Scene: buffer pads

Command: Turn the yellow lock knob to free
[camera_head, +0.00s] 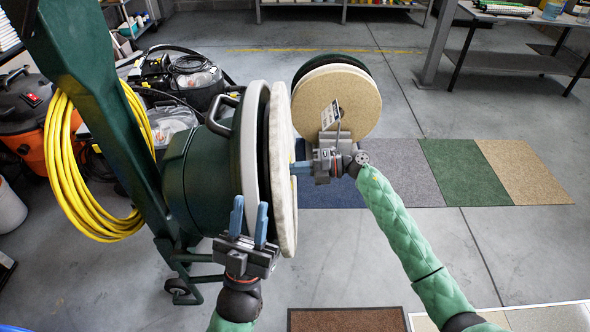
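I cannot make out a yellow lock knob in this view; it may be hidden. A dark green floor machine (205,172) lies tipped, with a pale round pad (284,190) on its disc facing right. My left gripper (250,208) is in front of the machine's lower body and pad edge, its two blue fingers pointing up and apart, with nothing seen between them. My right gripper (296,167) points left, with its blue fingers by the pad's face. They overlap in this view, so its opening and any contact are unclear.
A tan round pad with a dark backing (350,95) stands behind my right gripper. A yellow cord coil (62,165) hangs on the machine's green handle column (95,80). An orange vacuum (30,135) is at left. Carpet samples (465,172) lie at right; the floor there is open.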

